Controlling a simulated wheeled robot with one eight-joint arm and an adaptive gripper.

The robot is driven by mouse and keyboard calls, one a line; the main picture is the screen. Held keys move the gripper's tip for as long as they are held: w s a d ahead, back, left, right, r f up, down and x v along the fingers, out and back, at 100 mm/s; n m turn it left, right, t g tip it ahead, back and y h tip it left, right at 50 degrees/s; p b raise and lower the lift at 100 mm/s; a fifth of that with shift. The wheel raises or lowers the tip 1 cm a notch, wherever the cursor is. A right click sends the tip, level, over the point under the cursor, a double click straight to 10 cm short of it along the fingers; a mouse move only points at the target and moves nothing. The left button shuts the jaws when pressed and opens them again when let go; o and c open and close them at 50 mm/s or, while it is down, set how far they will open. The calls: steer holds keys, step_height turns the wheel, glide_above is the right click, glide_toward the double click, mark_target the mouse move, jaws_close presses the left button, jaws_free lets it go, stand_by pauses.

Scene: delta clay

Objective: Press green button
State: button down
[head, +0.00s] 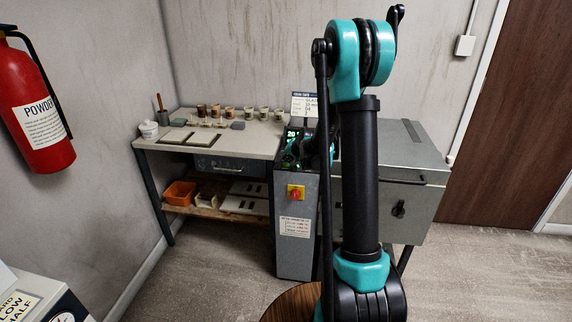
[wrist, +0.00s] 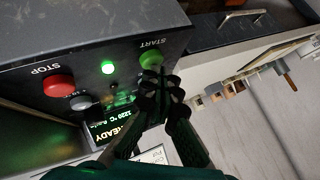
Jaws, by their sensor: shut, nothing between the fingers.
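The green button (wrist: 150,58), labelled START, is on a dark control panel (wrist: 125,42) in the wrist view. My gripper (wrist: 160,80) is shut and empty, its fingertips right at the green button's lower edge in the picture; I cannot tell whether they touch it. A red STOP button (wrist: 58,86), a small lit green lamp (wrist: 107,67) and a grey knob (wrist: 82,102) share the panel. A display (wrist: 115,130) reads READY. In the head view, the panel tops a grey pedestal (head: 293,250); my arm hides much of it.
A workbench (head: 255,143) with cups and tiles stands left of the pedestal. A grey metal cabinet (head: 425,205) stands to the right. A red fire extinguisher (head: 38,110) hangs on the left wall. A red switch (head: 295,192) is on the pedestal front.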

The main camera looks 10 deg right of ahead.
mark_target(287, 164)
steer(key=shift+f, duration=0.2)
steer(key=shift+r, duration=0.15)
stand_by(0.3)
steer(key=shift+r, duration=0.75)
steer(key=shift+r, duration=2.55)
